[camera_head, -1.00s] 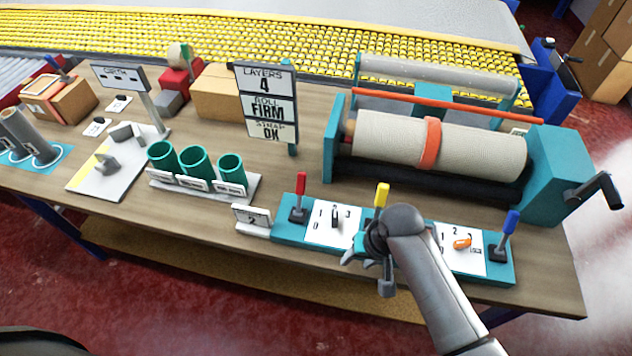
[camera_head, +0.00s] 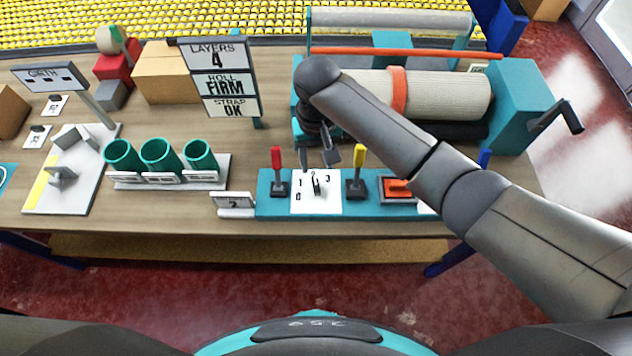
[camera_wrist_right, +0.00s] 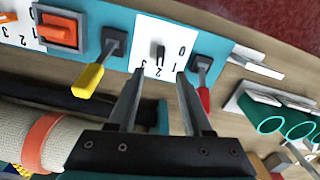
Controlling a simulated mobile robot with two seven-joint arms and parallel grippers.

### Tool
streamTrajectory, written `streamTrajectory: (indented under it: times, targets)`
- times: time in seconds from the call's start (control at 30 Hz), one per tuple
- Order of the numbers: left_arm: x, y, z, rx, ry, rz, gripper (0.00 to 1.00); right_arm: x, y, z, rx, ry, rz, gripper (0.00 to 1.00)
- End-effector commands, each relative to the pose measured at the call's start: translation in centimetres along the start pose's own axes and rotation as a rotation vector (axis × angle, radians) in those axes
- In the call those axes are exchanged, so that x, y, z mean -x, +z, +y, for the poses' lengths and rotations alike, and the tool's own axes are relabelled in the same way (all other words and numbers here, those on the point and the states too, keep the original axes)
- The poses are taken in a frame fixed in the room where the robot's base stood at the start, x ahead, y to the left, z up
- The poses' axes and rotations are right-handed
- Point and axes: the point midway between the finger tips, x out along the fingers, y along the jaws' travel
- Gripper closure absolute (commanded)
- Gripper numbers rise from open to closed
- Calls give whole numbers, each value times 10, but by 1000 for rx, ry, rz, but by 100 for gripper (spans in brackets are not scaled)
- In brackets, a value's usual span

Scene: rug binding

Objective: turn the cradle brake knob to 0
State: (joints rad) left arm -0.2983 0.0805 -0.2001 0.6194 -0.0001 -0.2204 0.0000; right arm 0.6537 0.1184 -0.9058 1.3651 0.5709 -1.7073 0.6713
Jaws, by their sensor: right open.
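A dark knob (camera_head: 316,184) stands on a white dial plate marked 0, 1, 2 and 3, on the teal control panel (camera_head: 262,205). It also shows in the right wrist view (camera_wrist_right: 158,52). Its bar seems to lie toward the 2. The 0 is at the plate's lower left in the head view. My right gripper (camera_head: 320,160) is open and empty, just behind and above the knob. In the wrist view its two fingers (camera_wrist_right: 160,73) point at the dial, spread to either side of the knob and apart from it. My left gripper is out of view.
A red lever (camera_head: 276,160) and a yellow lever (camera_head: 358,157) flank the dial closely. An orange rocker switch (camera_head: 397,188) sits right of the yellow lever. My right arm covers much of the panel's right end. Green cups (camera_head: 161,155) stand to the left.

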Motion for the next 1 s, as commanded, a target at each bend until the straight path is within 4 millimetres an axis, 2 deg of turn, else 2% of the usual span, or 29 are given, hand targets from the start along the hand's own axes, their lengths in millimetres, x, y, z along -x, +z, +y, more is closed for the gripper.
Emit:
streamTrajectory:
  times: [0.03, 0.2, 0.4, 0.6, 0.9, 1.0]
  targets:
    - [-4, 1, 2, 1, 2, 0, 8, -14, 1, 0, -1, 1, -4, 50]
    - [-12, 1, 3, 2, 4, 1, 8, -51, 0, 0, 0, 0, -2, 50]
    - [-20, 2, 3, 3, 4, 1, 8, -83, 0, -1, 0, -1, 0, 50]
    - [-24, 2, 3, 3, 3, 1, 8, -96, 0, -1, 2, -1, 1, 50]
    - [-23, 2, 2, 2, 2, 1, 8, -97, 0, -1, 2, -2, 1, 50]
    - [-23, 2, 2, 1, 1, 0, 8, -97, 0, -1, 1, -2, 2, 61]
